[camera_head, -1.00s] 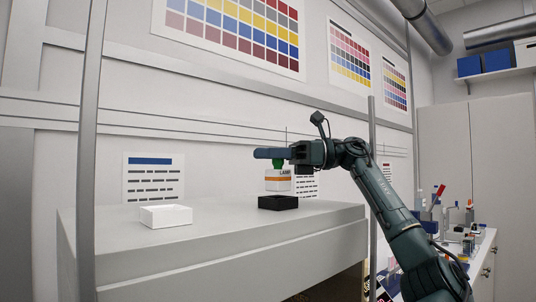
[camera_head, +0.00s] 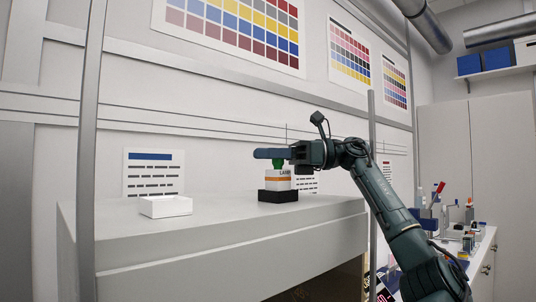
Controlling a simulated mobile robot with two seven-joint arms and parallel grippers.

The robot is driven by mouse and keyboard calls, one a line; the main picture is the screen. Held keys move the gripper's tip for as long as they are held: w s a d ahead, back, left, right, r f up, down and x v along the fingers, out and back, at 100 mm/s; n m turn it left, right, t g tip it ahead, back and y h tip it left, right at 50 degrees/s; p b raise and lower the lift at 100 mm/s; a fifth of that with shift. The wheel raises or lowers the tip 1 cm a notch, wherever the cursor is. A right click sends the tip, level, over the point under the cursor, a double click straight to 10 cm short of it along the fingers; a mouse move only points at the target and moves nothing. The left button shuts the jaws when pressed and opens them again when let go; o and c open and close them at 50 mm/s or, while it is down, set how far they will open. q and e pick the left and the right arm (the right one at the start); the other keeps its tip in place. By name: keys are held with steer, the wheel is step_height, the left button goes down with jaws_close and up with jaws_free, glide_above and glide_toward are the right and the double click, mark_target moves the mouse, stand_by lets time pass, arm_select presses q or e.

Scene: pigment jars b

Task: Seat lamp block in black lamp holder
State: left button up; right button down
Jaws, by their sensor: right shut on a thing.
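The lamp block (camera_head: 278,182) is white with an orange stripe, partly legible lettering and a green top. My right gripper (camera_head: 279,161) is shut on its green top from above, and the block hangs upright. The black lamp holder (camera_head: 278,196) is a low open box on the grey shelf top, directly under the block. The block's lower edge meets the holder's rim in the picture; I cannot tell how far inside it is. The holder's inside is hidden. My left gripper is not in view.
A metal post (camera_head: 88,150) rises at the left and another (camera_head: 372,150) beside my right arm. The wall is close behind.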

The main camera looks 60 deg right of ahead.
arm_select(q)
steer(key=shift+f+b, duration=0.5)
steer(key=shift+b, duration=0.25)
arm_select(e)
steer(key=shift+f, duration=0.9)
steer(key=c, duration=1.2)
jaws_free()
steer(key=shift+o, duration=0.2)
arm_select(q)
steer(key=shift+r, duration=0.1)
arm_select(e)
steer(key=shift+r+p, duration=0.85)
steer(key=shift+r, duration=0.1)
arm_select(q)
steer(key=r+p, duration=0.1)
steer(key=p, duration=0.1)
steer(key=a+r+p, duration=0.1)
steer(key=p, duration=0.1)
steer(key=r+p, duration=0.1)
steer(key=p, duration=0.1)
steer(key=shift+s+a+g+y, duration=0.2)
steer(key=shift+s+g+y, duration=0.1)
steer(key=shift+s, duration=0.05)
arm_select(e)
step_height(320, 180, up, 8)
steer(key=shift+r, duration=0.15)
